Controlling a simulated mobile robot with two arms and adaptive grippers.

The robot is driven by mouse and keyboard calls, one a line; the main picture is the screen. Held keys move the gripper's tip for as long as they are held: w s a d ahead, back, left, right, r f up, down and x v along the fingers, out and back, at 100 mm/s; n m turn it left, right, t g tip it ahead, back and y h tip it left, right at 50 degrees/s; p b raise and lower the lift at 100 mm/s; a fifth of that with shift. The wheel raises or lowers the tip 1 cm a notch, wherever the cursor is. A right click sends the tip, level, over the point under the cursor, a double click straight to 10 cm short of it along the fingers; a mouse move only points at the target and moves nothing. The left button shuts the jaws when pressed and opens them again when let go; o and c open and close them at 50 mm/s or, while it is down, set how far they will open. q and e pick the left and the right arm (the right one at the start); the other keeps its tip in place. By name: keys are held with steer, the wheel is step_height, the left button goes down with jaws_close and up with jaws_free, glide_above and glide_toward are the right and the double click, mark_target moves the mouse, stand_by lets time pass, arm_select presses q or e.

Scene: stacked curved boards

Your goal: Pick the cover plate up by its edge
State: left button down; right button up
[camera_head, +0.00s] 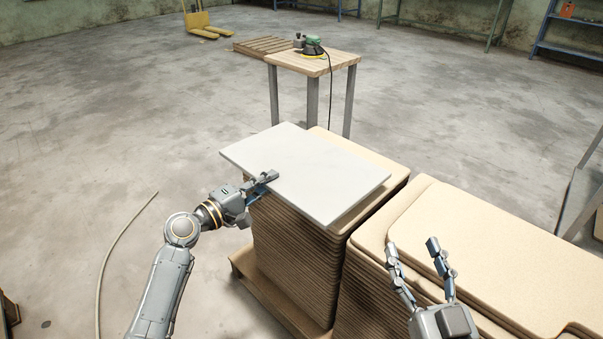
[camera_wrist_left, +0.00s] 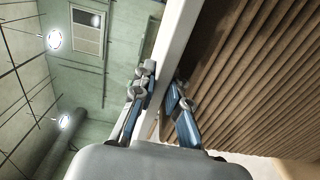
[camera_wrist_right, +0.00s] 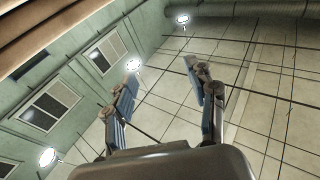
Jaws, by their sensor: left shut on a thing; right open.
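The cover plate (camera_head: 305,170) is a flat white rectangular sheet lying on top of the left stack of curved boards (camera_head: 292,255). It sticks out past the stack on the left side. My left gripper (camera_head: 265,180) is shut on the plate's left edge, with one finger above it and one below. In the left wrist view the plate's edge (camera_wrist_left: 176,38) runs between the fingers. My right gripper (camera_head: 440,262) is open and empty, above the right stack of boards (camera_head: 500,255). The right wrist view shows nothing between its fingers (camera_wrist_right: 165,90).
A small wooden table (camera_head: 318,60) with a green sander (camera_head: 313,46) stands behind the stacks. The left stack rests on a pallet (camera_head: 243,268). A hose (camera_head: 120,238) lies on the floor at left. A metal frame (camera_head: 580,185) stands at right. The floor between is clear.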

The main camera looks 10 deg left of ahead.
arm_select(q)
steer(key=shift+r, duration=0.45)
steer(key=shift+r+p, duration=0.25)
steer(key=shift+p, duration=0.2)
steer(key=shift+r+p, duration=0.55)
steer(key=shift+r, duration=0.05)
arm_select(e)
steer(key=shift+s+d+f+g+h, duration=0.15)
steer(key=shift+d+f+g+h, duration=0.15)
steer(key=shift+f+g, duration=0.85)
steer(key=shift+s+d+f+g+h, duration=0.25)
steer(key=shift+f+g, duration=0.4)
steer(key=shift+f, duration=1.05)
steer(key=shift+s+d+f+g+h, duration=0.1)
steer(key=shift+d+f+g+h, duration=0.25)
steer(key=shift+f+g, duration=0.8)
steer(key=shift+a+f+t, duration=0.1)
steer(key=shift+f+t, duration=0.15)
